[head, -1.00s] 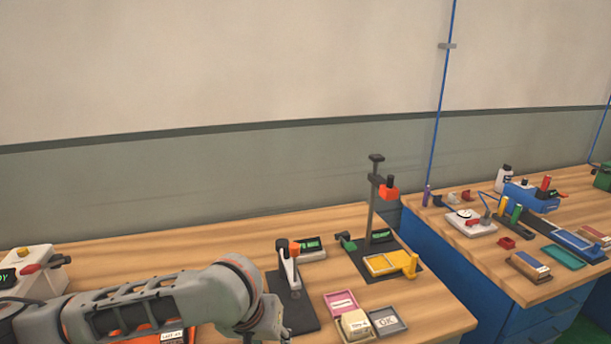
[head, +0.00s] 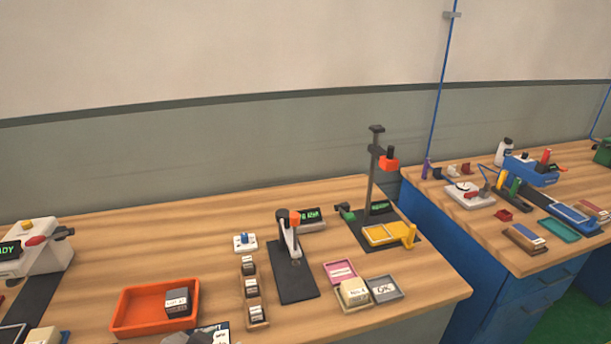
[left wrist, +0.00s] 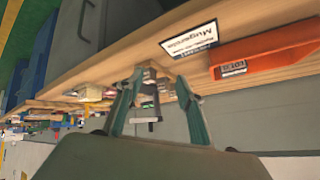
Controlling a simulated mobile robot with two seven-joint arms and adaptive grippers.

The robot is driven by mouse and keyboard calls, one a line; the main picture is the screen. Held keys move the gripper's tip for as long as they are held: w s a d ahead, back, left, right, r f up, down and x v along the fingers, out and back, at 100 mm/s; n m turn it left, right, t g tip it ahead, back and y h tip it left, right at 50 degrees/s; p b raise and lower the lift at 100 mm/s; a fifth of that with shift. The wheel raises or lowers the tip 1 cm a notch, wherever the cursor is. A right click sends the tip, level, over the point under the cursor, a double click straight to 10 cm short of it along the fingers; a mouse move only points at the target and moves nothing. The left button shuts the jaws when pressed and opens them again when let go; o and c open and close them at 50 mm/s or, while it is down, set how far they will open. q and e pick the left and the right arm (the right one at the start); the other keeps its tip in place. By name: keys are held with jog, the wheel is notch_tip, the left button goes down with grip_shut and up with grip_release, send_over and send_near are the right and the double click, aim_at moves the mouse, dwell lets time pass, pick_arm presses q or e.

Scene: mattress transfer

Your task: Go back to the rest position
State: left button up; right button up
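My left gripper (left wrist: 160,76) shows in the left wrist view. Its two teal fingers stand apart with nothing held between them, and the table edge lies beyond the tips. In the head view no gripper can be made out; only a small dark grey piece, perhaps of my left arm, shows at the bottom edge. My right gripper is in neither view.
The wooden table (head: 130,262) bears an orange tray (head: 125,318) with a dark block, several small blocks in a row, a lever press (head: 292,275) and a tall stand (head: 372,190). A second bench (head: 440,212) stands right. The left wrist view shows the orange tray (left wrist: 270,50) and a label card (left wrist: 190,40).

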pick_arm(q)
jog(key=s+a+f+m+g+y, duration=0.1)
jog(key=s+a+f+y, duration=0.15)
jog(key=s+a, duration=0.5)
jog(key=s+a+f+m+g+y, duration=0.1)
jog(key=s+a+f+y, duration=0.3)
jog(key=a, duration=0.7)
jog(key=d+f+n+t+h, duration=0.3)
jog(key=d+f+h, duration=0.4)
jog(key=d+f, duration=0.7)
jog(key=shift+w+n, duration=0.3)
jog(key=shift+w, duration=0.05)
jog(key=shift+d, duration=0.1)
